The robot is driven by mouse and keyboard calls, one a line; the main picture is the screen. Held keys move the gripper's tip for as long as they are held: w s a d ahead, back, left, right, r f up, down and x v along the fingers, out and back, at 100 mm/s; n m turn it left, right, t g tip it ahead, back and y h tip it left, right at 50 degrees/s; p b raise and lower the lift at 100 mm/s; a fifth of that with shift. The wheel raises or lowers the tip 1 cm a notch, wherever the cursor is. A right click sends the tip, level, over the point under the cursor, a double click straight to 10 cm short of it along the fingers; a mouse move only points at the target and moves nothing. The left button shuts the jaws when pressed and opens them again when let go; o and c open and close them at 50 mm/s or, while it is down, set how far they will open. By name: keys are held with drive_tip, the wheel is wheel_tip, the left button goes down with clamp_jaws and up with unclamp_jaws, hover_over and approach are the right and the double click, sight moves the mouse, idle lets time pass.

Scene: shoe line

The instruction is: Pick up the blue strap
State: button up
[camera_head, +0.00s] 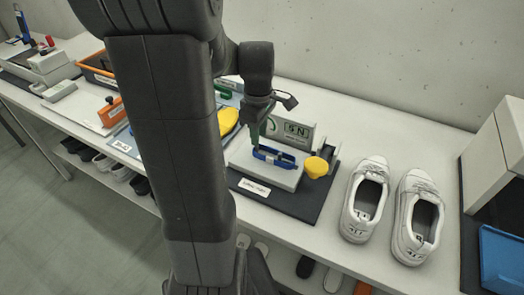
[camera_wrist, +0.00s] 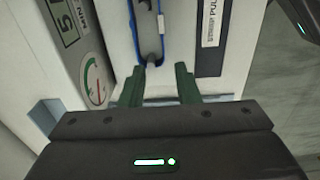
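The blue strap (camera_head: 273,157) lies on a pale grey block (camera_head: 285,181) on the dark mat in the head view. In the wrist view it shows as a blue band (camera_wrist: 136,30) at the top, partly cut off by the frame edge. My gripper (camera_head: 256,143) points down at the left end of the strap. In the wrist view its two green fingers (camera_wrist: 161,70) stand apart with nothing seen clasped between them. The strap's near end lies just beyond the fingertips; I cannot tell whether they touch it.
A sign panel (camera_head: 297,131) and dial stand behind the block, close to my gripper. A yellow knob (camera_head: 316,167) is at its right. A pair of white shoes (camera_head: 366,197) stands further right, before a blue bin (camera_head: 502,258). An orange-rimmed tray (camera_head: 97,72) is at left.

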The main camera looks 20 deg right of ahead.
sight(267, 159)
drive_tip(key=f, duration=0.6)
drive_tip(key=shift+s+a+f, duration=0.1)
drive_tip(key=shift+s+f, duration=0.15)
clamp_jaws()
